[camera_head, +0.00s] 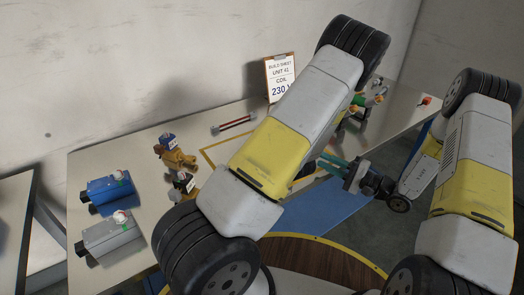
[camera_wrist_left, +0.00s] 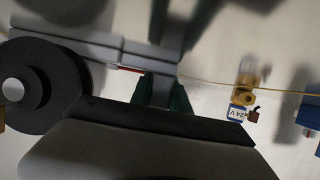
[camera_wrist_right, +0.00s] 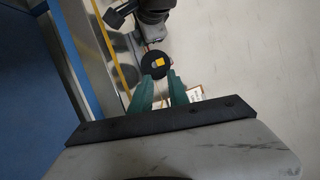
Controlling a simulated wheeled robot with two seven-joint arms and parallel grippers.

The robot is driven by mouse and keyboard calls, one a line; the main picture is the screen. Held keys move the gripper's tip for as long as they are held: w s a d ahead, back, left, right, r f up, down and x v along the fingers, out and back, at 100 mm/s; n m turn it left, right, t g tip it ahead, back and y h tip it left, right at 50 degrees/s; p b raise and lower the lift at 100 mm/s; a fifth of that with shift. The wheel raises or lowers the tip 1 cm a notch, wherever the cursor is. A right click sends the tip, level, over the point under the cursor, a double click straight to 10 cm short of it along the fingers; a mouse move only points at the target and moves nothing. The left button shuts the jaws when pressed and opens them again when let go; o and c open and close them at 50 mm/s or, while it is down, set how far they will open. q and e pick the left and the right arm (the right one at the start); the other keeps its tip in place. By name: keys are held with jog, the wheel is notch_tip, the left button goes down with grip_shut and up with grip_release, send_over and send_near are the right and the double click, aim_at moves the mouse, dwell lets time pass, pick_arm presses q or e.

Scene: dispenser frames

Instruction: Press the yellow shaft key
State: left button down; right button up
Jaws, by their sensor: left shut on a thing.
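In the right wrist view a small yellow square, which looks like the yellow shaft key (camera_wrist_right: 159,62), sits on the face of a round black disc (camera_wrist_right: 149,70). My right gripper (camera_wrist_right: 160,75) has its two green fingers apart, pointing toward the disc, with nothing visible between them. In the head view the right gripper (camera_head: 325,163) is partly behind my large left arm. My left gripper (camera_wrist_left: 165,88) is hidden in the head view; in the left wrist view its dark green fingers are shut on a grey part (camera_wrist_left: 155,57). The key is not distinguishable in the head view.
The table holds a blue unit (camera_head: 108,190), a grey unit (camera_head: 110,237), a brass valve (camera_head: 178,156) and a red-and-black rod (camera_head: 233,124). A clipboard (camera_head: 281,76) stands at the back. Small coloured parts (camera_head: 376,97) lie back right. My left arm blocks the table's middle.

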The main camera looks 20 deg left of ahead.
jog(key=shift+s+d+m+t, duration=0.1)
jog(key=shift+s+m+t, duration=0.2)
jog(key=shift+m, duration=0.4)
grip_shut()
jog(key=s+d+m+t+h, duration=0.1)
jog(key=s+m+t+h, duration=0.2)
jog(key=m, duration=1.6)
jog(key=s+t, duration=0.1)
jog(key=s, duration=0.2)
jog(key=shift+s+d+r+t, duration=0.15)
jog(key=shift+d+r+t, duration=0.15)
jog(key=shift+d+t, duration=0.1)
jog(key=x, duration=1.4)
jog(key=shift+f, duration=0.2)
